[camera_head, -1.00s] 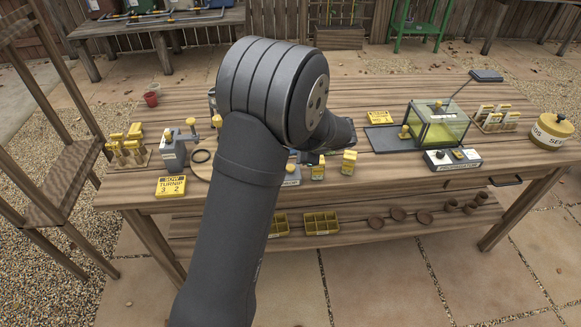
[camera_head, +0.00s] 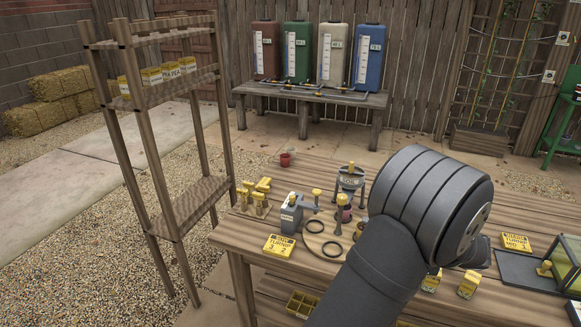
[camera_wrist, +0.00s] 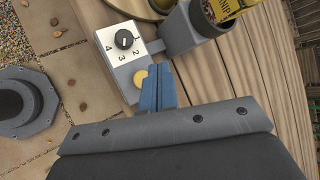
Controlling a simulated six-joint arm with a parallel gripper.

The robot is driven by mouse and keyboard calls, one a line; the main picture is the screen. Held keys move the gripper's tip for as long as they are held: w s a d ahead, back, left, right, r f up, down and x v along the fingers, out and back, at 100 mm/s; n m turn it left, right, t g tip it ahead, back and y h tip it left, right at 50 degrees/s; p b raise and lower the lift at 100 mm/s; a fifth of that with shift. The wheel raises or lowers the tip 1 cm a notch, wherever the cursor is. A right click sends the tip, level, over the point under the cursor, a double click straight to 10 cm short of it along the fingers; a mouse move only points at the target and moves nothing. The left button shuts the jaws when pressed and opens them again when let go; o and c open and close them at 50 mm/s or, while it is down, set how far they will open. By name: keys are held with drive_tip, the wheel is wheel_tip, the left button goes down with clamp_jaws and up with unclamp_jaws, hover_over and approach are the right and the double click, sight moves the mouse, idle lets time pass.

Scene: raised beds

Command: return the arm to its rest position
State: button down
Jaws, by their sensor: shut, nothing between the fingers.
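My gripper (camera_wrist: 158,88) shows in the wrist view as two blue fingers pressed together with nothing between them. It hangs over the wooden workbench (camera_wrist: 225,75), close to a grey device with a numbered dial (camera_wrist: 125,40) and a yellow knob (camera_wrist: 140,77). I cannot tell whether the fingertips touch the device. In the head view my dark grey arm fills the lower right and hides the middle of the bench; the gripper is hidden behind it there.
A wooden shelf (camera_head: 170,90) stands left. Coloured tanks (camera_head: 297,52) stand behind.

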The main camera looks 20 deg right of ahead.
wheel_tip(320, 180, up, 5)
drive_tip(key=shift+f, duration=0.1)
idle(0.4)
drive_tip(key=shift+f, duration=0.1)
